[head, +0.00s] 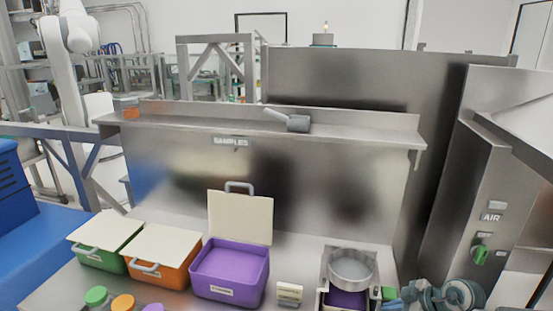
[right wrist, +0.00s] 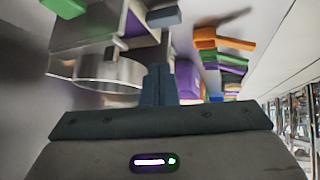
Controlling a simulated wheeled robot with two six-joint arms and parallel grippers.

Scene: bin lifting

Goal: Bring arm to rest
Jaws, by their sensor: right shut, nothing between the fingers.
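My right gripper (right wrist: 158,82) shows in the right wrist view with its dark fingers together and nothing between them. It points toward the steel stand with the round metal pan (right wrist: 92,70), apart from it as far as I can see. In the head view, part of my right arm (head: 447,296) shows at the bottom right edge, just right of the stand and its round pan (head: 350,268). I cannot make out the fingertips there. My left arm and gripper are not in view.
An open purple bin (head: 229,285), an orange bin (head: 162,272) and a green bin (head: 105,258) stand on the steel bench. Something purple sits inside the stand below the pan. A steel shelf (head: 350,133) runs behind; a panel with a green knob (head: 481,254) stands right.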

